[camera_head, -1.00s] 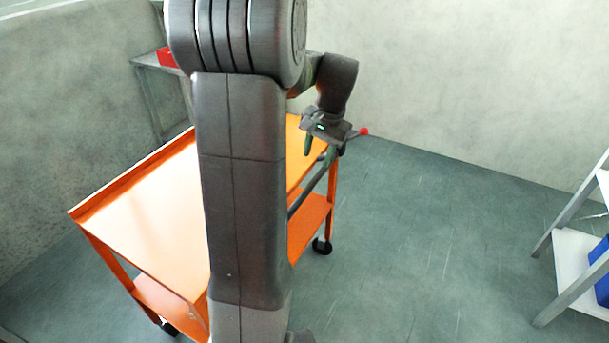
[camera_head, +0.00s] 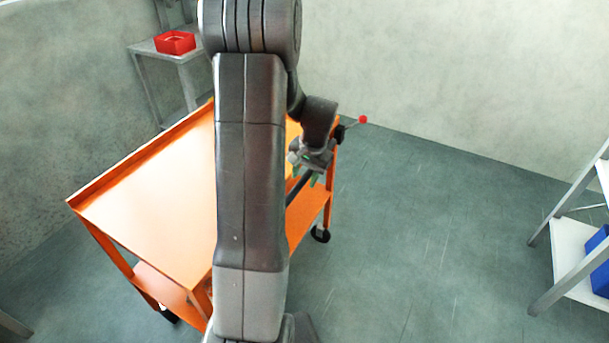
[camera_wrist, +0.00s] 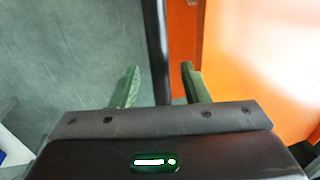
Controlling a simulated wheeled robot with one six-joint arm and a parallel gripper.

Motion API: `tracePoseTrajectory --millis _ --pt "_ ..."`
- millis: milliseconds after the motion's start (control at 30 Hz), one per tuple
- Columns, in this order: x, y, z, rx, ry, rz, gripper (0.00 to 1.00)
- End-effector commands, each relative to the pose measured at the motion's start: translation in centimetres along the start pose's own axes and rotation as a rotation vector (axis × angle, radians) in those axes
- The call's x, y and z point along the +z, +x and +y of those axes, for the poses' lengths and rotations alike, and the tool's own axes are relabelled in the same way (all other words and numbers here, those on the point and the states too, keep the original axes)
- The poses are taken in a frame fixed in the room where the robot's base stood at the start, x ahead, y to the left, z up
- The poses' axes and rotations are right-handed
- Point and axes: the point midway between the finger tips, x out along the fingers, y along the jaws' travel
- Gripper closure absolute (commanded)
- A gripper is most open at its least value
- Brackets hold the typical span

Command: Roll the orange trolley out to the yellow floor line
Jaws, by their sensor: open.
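The orange trolley (camera_head: 150,195) stands at the left and middle of the head view, partly hidden behind my arm. Its dark handle bar (camera_head: 298,188) runs along its right side. My gripper (camera_head: 308,177) is above that bar, fingers pointing down. In the wrist view my gripper (camera_wrist: 160,88) is open, with one green finger on each side of the dark bar (camera_wrist: 157,45); the orange trolley top (camera_wrist: 265,60) fills the right. Whether the fingers touch the bar, I cannot tell. The yellow floor line does not show in either view.
A red-tipped lever (camera_head: 363,119) sticks out at the trolley's far right corner. A grey stand (camera_head: 150,47) with a red box (camera_head: 175,42) is behind the trolley. A shelf with a blue bin (camera_head: 600,265) stands at the right. The floor (camera_head: 430,220) between is clear.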

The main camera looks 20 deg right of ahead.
Motion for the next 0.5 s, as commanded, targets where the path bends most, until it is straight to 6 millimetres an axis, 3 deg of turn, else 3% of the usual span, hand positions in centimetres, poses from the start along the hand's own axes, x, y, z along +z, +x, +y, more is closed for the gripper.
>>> tracePoseTrajectory --millis 300,500 --pt "0.01 0.31 0.01 0.0 0.0 0.0 0.59" --pt "0.01 0.3 0.01 0.0 0.0 0.0 0.96"
